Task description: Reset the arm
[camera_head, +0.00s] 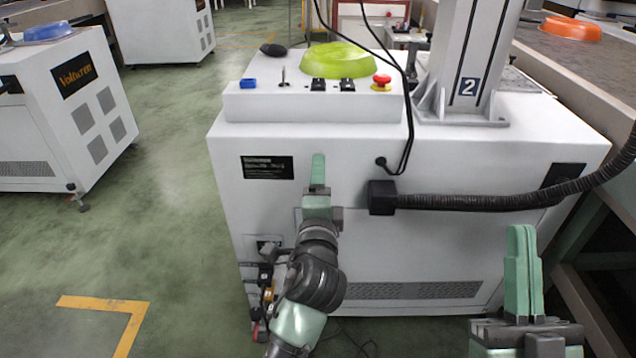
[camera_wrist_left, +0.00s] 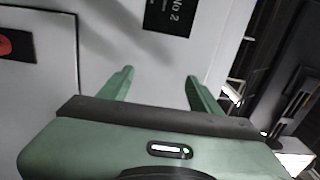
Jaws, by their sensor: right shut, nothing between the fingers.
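My left gripper (camera_head: 318,160) is raised in front of the white machine cabinet (camera_head: 400,250); in the head view its fingers overlap edge-on. In the left wrist view the left gripper (camera_wrist_left: 157,80) has its two green fingers apart with nothing between them. My right gripper (camera_head: 522,230) is at the lower right of the head view, pointing up, its green fingers together and empty. Neither gripper holds anything. I cannot tell exactly how far the left fingertips are from the cabinet front.
A yellow-green pan (camera_head: 338,60) sits upside down on the control box (camera_head: 310,108), near a red stop button (camera_head: 381,82). A black hose (camera_head: 490,201) crosses the cabinet front. An orange pan (camera_head: 572,28) lies on the right conveyor (camera_head: 585,65).

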